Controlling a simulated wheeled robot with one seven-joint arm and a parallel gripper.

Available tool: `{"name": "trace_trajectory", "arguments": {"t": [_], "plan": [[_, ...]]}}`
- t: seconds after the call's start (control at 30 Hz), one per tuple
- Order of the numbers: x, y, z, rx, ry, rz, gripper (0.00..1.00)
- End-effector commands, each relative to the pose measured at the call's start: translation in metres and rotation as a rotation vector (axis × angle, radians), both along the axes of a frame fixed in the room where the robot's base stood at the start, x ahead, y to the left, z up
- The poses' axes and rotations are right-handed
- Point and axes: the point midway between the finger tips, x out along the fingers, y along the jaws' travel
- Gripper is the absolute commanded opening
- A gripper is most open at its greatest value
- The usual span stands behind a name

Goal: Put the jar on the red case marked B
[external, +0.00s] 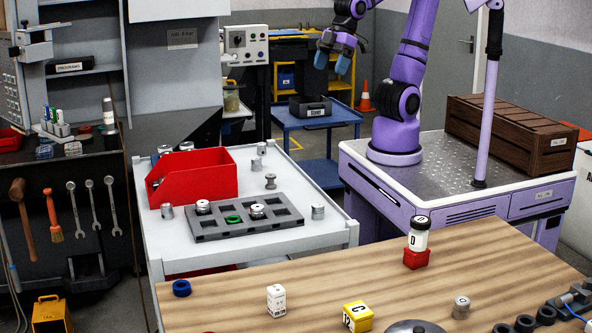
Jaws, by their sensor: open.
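A jar (419,234) with a black lid and a white body stands upright on a small red case (416,259) on the wooden table. The jar bears a dark letter that looks like D; no letter is readable on the red case. My gripper (333,62) has blue fingertips, is open and empty, and hangs high at the back, well apart from the jar.
A grey bench (300,240) bears a red bin (200,175) and a grey tray (215,230).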

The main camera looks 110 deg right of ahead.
Motion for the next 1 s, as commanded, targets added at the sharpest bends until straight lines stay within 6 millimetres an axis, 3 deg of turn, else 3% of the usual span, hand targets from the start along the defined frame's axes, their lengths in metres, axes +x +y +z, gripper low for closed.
{"name": "trace_trajectory", "arguments": {"t": [0.1, 0.33, 0.53, 1.0], "plan": [[-0.027, -0.043, 0.011, 0.013, -0.021, -0.121, 0.78], [-0.073, -0.09, 0.016, 0.029, -0.04, -0.287, 0.78], [-0.09, -0.101, 0.015, 0.034, -0.044, -0.337, 0.78], [-0.09, -0.102, 0.015, 0.034, -0.043, -0.338, 0.78]]}}
